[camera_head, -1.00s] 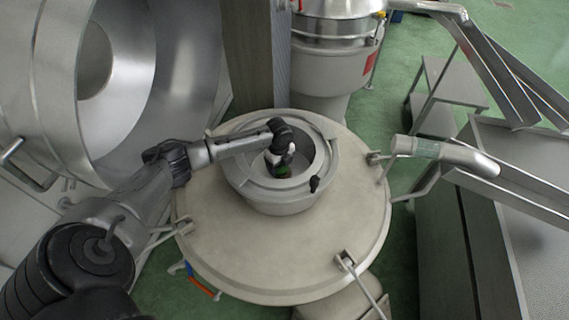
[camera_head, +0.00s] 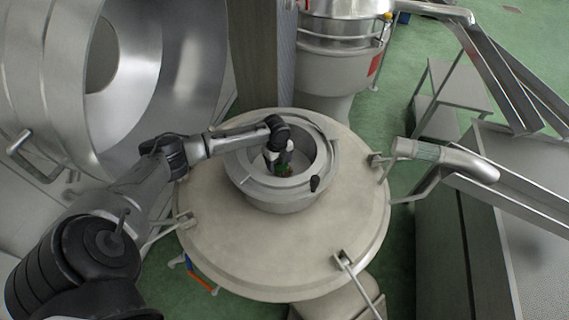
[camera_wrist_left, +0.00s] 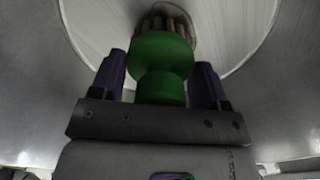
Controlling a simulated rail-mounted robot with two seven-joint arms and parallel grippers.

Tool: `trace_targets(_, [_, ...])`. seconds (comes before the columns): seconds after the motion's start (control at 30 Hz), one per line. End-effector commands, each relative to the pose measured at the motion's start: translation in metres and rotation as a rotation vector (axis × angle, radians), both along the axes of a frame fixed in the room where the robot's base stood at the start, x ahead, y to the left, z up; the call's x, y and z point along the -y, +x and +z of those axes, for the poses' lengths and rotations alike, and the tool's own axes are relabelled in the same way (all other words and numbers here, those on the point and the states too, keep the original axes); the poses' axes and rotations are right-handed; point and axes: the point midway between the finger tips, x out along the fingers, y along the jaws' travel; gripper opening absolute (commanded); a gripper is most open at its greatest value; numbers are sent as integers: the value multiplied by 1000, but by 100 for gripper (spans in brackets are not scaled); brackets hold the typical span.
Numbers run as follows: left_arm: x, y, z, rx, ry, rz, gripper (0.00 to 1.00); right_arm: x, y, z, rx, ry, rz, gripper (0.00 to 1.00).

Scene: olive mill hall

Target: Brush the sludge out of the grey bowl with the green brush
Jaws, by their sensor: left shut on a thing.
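The grey bowl (camera_head: 246,181) is the round rimmed opening on top of the pale round lid. My left arm reaches over its left rim, and my left gripper (camera_head: 277,161) points down inside it. The gripper is shut on the green brush (camera_wrist_left: 162,68), whose handle sits between the two dark fingers in the left wrist view. The brush's pale bristles (camera_wrist_left: 166,18) point towards the bowl's inside wall or floor; whether they touch cannot be told. A small brownish patch shows beside the brush in the head view, but I cannot tell whether it is sludge. My right gripper is not in view.
The pale round lid (camera_head: 345,235) surrounds the bowl, with clamps at its edge. A bent steel pipe (camera_head: 455,160) is at right. A large steel drum (camera_head: 180,60) and post (camera_head: 255,55) stand behind.

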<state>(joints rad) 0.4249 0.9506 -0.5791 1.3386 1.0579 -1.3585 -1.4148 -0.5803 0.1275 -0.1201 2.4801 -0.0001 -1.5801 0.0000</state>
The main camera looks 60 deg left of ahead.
Motion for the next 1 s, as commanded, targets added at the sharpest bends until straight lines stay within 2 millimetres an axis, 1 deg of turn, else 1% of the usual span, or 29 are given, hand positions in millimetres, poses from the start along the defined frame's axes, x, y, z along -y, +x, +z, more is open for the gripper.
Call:
trace_targets(0.03, [-28,-14,-12,-40,37,41,50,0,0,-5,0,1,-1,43])
trace_targets(0.13, [-30,-11,-12,-39,37,37,50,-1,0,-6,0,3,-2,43])
trace_targets(0.27, [-27,-8,-11,-38,38,32,50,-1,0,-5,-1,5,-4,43])
trace_targets(0.63, [-6,10,-10,-31,37,28,50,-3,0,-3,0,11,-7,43])
trace_targets(1.0, [1,16,-10,-32,34,28,50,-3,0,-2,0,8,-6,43])
